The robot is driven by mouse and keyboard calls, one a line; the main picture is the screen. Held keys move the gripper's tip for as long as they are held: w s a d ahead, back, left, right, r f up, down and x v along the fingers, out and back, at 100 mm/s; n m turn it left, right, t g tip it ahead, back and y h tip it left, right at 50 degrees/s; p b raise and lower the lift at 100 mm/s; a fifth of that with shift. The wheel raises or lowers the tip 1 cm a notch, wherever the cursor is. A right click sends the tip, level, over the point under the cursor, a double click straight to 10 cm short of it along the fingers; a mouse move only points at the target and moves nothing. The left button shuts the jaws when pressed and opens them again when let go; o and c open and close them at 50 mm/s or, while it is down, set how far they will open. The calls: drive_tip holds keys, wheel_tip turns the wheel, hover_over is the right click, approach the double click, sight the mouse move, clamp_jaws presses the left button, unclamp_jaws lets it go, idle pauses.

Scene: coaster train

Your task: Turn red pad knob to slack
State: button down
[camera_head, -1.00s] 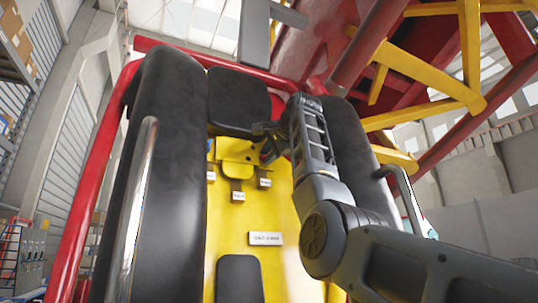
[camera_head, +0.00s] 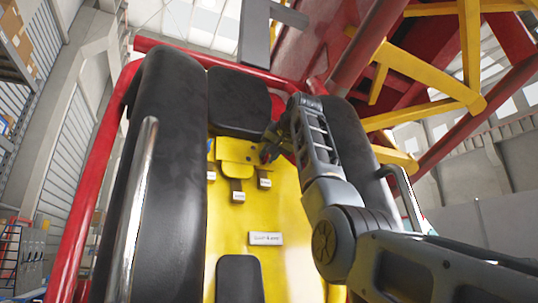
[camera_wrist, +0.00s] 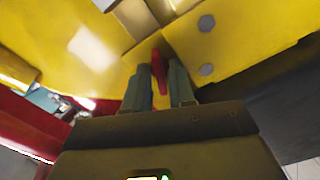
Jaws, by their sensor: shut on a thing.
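The red knob (camera_wrist: 157,60) is a narrow red piece against the yellow panel in the wrist view. My gripper (camera_wrist: 160,85) has its two grey fingers on either side of it, shut on it. In the head view my gripper (camera_head: 272,143) is at the right edge of the yellow bracket (camera_head: 236,151), below the black headrest pad. Only a small bit of red shows there, and most of the knob is hidden by the fingers. I cannot read its turn position.
Long black side pads (camera_head: 172,180) flank the yellow seat back, with a silver grab bar (camera_head: 133,210) on the left. Small labelled tags (camera_head: 238,197) sit below the bracket. Two bolts (camera_wrist: 206,23) show on the yellow plate. Red and yellow beams (camera_head: 415,75) rise at the right.

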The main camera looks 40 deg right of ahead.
drive_tip(key=shift+f+n, duration=0.1)
drive_tip(key=shift+n, duration=0.3)
drive_tip(key=c, duration=1.2)
unclamp_jaws()
